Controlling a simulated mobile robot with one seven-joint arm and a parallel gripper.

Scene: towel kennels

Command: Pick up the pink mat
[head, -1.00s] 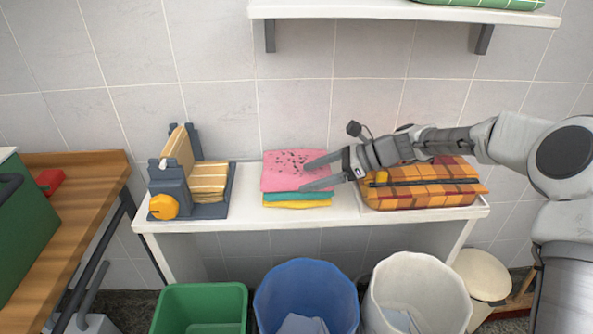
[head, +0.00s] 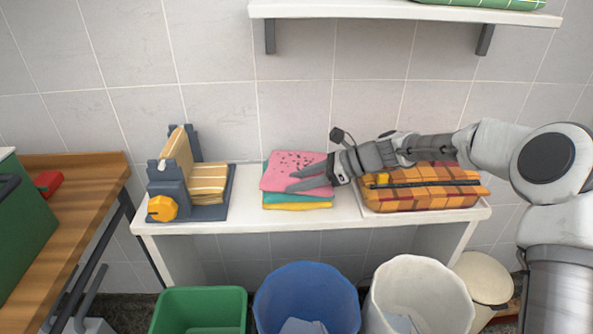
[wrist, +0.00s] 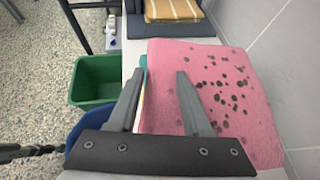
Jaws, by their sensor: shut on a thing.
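The pink mat (head: 288,163) with dark specks lies on top of a folded stack on the white table. It sits slightly askew, over a teal cloth (head: 318,198) and a yellow cloth (head: 300,206). My gripper (head: 292,181) reaches in from the right and is shut on the mat's near edge. In the wrist view the mat (wrist: 225,90) fills the right half, with one finger over its top and the other along its side. The lower finger's contact is partly hidden.
A dark blue stand with tan striped towels (head: 208,180) is left of the stack. An orange checked bundle (head: 430,190) in a tray is right, under my arm. Green (head: 200,310), blue (head: 305,290) and white (head: 415,285) bins stand in front. A shelf (head: 400,12) is above.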

